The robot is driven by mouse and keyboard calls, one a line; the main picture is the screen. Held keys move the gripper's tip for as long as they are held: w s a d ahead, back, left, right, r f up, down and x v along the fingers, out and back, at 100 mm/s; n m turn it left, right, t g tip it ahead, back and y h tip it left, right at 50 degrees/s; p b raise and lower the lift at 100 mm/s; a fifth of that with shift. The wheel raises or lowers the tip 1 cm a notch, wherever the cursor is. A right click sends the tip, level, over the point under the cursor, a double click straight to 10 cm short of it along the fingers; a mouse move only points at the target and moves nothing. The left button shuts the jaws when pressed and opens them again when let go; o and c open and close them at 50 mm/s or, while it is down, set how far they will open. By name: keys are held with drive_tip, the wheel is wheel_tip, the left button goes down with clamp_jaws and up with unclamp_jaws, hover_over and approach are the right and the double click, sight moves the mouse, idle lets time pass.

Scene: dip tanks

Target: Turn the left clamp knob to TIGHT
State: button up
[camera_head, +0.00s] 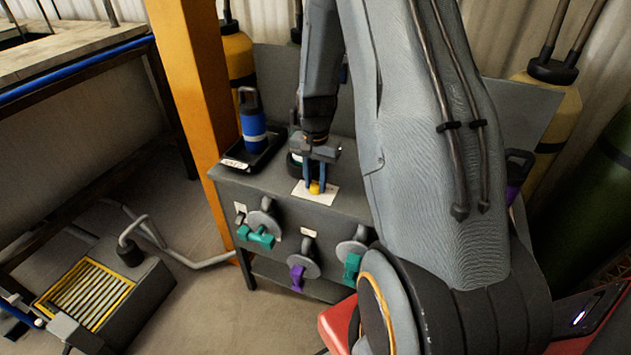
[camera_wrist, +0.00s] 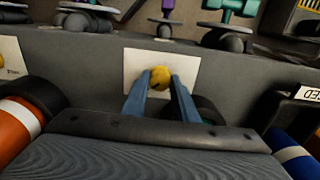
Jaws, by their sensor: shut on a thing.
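A yellow knob (camera_head: 315,188) sits on a white plate (camera_head: 327,197) on top of the grey cabinet (camera_head: 265,193). In the wrist view the same knob (camera_wrist: 160,77) shows between two blue fingers, on the white plate (camera_wrist: 136,67). My gripper (camera_head: 315,183) points down and its fingers (camera_wrist: 160,84) are shut on the knob. No marking on this plate can be read; the fingers cover part of it. A second yellow knob on a white plate (camera_wrist: 12,58) is cut by the left edge of the wrist view. My arm hides that side in the head view.
A blue bottle (camera_head: 253,130) stands in a black tray (camera_head: 270,155) left of my gripper. An orange bottle (camera_wrist: 22,125) is at left in the wrist view. Teal handles (camera_head: 255,237) and a purple handle (camera_head: 297,277) stick out of the cabinet front. An orange post (camera_head: 188,70) stands close behind.

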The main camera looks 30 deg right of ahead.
sight(315, 184)
drive_tip(key=shift+w+r, duration=0.1)
drive_tip(key=o, duration=1.1)
drive_tip(key=shift+c, duration=0.2)
drive_tip(key=shift+r+b, duration=0.9)
drive_tip(key=shift+r, duration=2.95)
drive_tip(key=s+a+r+n, duration=0.2)
drive_tip(key=s+a+n, duration=0.3)
drive_tip(key=s+a, duration=0.3)
drive_tip(key=s+a+r+n+t, duration=0.1)
drive_tip(key=s+a+r+n, duration=0.2)
drive_tip(key=s+a+n, duration=0.2)
drive_tip(key=s+a, duration=0.3)
drive_tip(key=shift+n, duration=0.3)
